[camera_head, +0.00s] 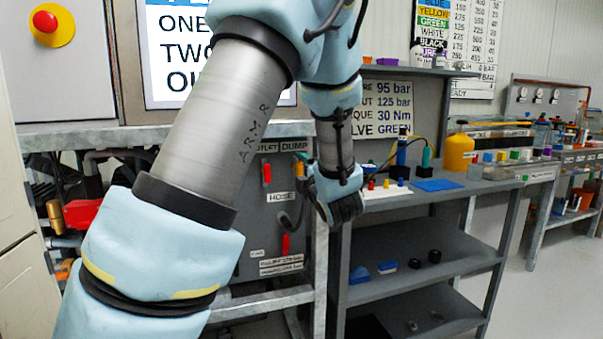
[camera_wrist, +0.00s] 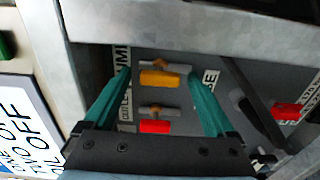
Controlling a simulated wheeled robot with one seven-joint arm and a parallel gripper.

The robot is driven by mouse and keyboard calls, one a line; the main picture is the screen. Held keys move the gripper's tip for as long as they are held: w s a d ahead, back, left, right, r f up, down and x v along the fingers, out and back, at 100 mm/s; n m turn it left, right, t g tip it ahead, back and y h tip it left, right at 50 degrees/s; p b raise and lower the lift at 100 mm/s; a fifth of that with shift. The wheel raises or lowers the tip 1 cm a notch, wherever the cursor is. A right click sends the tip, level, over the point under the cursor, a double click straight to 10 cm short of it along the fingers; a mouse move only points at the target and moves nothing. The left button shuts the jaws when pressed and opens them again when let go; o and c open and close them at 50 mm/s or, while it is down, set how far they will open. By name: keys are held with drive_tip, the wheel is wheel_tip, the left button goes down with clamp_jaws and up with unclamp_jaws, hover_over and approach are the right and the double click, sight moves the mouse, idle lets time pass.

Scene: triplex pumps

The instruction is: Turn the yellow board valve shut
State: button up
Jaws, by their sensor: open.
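The yellow valve handle (camera_wrist: 160,78) is on the grey board, between the tips of my gripper's teal fingers in the wrist view. My gripper (camera_wrist: 160,71) is open, with one finger on either side of the handle and visible space at both sides. Contact depth cannot be told. The handle lies crosswise in the wrist view, across the direction of the label lettering. In the head view the yellow handle (camera_head: 303,158) shows under the DUMP label, close to my wrist.
A red valve handle (camera_wrist: 154,126) sits close by, between the fingers nearer the palm. Another red handle (camera_wrist: 287,110) is to the right, near a black hose (camera_wrist: 262,115). A pale metal frame beam (camera_wrist: 180,25) crosses above. A shelf bench (camera_head: 425,200) stands right of the board.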

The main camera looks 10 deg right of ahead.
drive_tip(key=c, duration=1.4)
drive_tip(key=m, duration=0.4)
drive_tip(key=m+p, duration=0.1)
drive_tip(key=m, duration=0.3)
drive_tip(key=shift+m+p, duration=0.3)
drive_tip(key=m+p, duration=0.2)
drive_tip(key=m, duration=0.2)
drive_tip(key=m+p, duration=0.3)
drive_tip(key=m, duration=0.2)
drive_tip(key=shift+o, duration=0.2)
drive_tip(key=shift+f+m, duration=0.1)
drive_tip(key=shift+m, duration=0.2)
